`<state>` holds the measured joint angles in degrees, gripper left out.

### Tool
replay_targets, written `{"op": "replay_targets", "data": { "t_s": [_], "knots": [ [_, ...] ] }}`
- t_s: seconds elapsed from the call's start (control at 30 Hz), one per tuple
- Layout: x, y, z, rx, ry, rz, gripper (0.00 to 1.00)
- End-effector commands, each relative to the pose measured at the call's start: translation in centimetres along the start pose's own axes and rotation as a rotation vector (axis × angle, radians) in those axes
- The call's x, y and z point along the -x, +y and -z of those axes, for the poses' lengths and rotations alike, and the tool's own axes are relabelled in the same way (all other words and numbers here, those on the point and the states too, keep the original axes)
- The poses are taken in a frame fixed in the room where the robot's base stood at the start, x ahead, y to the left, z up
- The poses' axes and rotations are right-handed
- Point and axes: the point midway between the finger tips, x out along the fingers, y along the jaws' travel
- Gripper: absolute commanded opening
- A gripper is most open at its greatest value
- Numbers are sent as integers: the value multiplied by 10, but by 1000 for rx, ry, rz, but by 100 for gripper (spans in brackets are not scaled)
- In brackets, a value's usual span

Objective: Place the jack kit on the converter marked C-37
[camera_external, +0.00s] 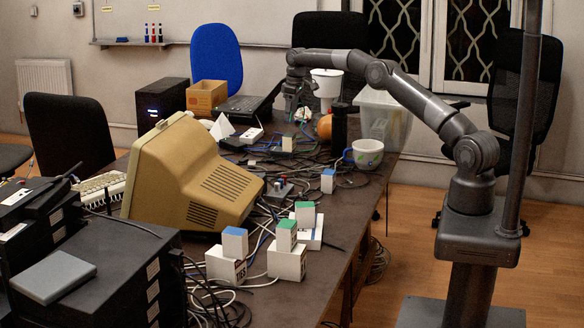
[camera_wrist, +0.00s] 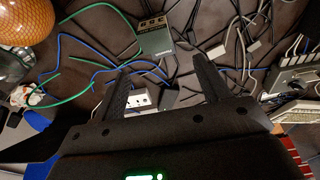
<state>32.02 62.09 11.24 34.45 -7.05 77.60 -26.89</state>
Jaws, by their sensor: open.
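My gripper (camera_external: 297,98) is over the far part of the table, pointing down, with its fingers apart and nothing between them. In the wrist view the open fingers (camera_wrist: 162,66) are above a cable-strewn tabletop. No mark C-37 can be read, so I cannot tell which box is that converter, nor which thing is the jack kit. Candidates are two white boxes at the front, the left one (camera_external: 221,267) and the right one (camera_external: 286,265), topped by a blue-topped block (camera_external: 235,243) and a green-topped block (camera_external: 286,236).
Another green-topped block (camera_external: 305,214) stands behind, and a blue-topped block (camera_external: 328,181) stands alone. A beige monitor (camera_external: 190,172), a mug (camera_external: 367,153), a dark cylinder (camera_external: 339,124), an orange ball (camera_external: 324,127) and a clear bin (camera_external: 384,116) crowd the table. Loose cables lie all around.

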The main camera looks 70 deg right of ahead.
Motion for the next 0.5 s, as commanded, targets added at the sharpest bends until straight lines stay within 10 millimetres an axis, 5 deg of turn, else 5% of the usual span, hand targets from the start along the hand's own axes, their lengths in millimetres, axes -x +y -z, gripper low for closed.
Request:
{"op": "replay_targets", "data": {
  "t_s": [0.27,0.5],
  "knots": [
    [94,-80,4,42,40,-38,69],
    [169,-155,-24,61,80,-69,69]
  ]
}}
